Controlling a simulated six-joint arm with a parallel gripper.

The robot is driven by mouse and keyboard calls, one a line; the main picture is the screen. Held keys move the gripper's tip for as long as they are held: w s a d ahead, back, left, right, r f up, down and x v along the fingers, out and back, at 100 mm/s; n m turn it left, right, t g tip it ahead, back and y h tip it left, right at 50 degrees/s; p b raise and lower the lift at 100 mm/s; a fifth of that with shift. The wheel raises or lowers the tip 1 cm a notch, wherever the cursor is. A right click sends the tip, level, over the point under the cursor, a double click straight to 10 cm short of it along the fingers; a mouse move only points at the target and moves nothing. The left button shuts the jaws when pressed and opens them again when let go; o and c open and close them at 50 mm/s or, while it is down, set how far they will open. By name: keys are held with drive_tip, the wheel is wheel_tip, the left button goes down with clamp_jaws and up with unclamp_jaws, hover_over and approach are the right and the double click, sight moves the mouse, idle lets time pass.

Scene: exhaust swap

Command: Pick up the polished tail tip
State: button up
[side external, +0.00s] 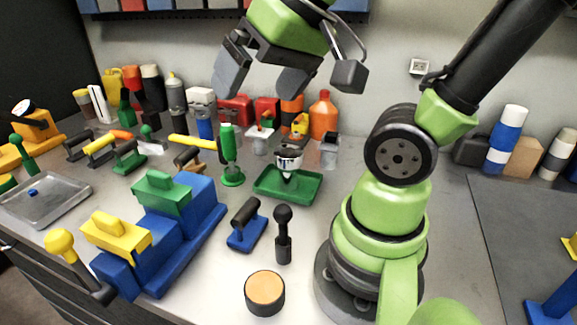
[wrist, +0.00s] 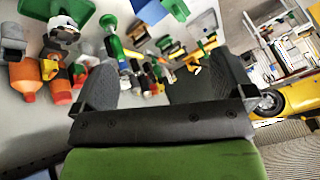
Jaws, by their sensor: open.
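My gripper (side external: 263,82) is open and empty, high above the back of the bench; its two dark fingers stand wide apart in the wrist view (wrist: 165,78). A green tray (side external: 307,190) lies on the bench below it and to the right. A small silver and white piece with a dark band (side external: 288,161) stands upright at the tray; it looks like the polished tail tip, but I cannot be sure. What seems to be the same piece shows at the upper left of the wrist view (wrist: 63,30), well outside the fingers.
Bottles and cans, including an orange bottle (side external: 323,115), crowd the wall side. A blue stepped block (side external: 185,235) with green and yellow handled pieces stands front left. A black-knobbed tool (side external: 283,235) and a round tan-topped puck (side external: 265,291) stand in front of the tray.

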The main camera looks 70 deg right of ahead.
drive_tip(key=w+d+f+m+g+h, duration=0.1)
drive_tip(key=w+d+f+m+g, duration=0.1)
drive_tip(key=w+d+f, duration=0.3)
drive_tip(key=m+g+h, duration=0.1)
drive_tip(key=m+g, duration=0.2)
hover_over(288, 151)
drive_tip(key=a, duration=0.1)
drive_tip(key=f, duration=0.6)
drive_tip(key=s+f, duration=0.1)
drive_tip(key=f, duration=0.2)
drive_tip(key=shift+a+f, duration=0.15)
drive_tip(key=shift+f, duration=0.05)
drive_tip(key=f, duration=0.4)
drive_tip(key=shift+w+d+f, duration=0.15)
drive_tip(key=shift+d, duration=0.2)
drive_tip(key=shift+w+d+f, duration=0.15)
drive_tip(key=shift+f, duration=0.85)
drive_tip(key=shift+w+d+f, duration=0.1)
drive_tip(key=shift+d+f, duration=0.05)
drive_tip(key=shift+f, duration=0.8)
drive_tip(key=shift+w+d+f, duration=0.15)
drive_tip(key=shift+f, duration=0.85)
drive_tip(key=c, duration=1.2)
drive_tip(key=shift+c, duration=0.2)
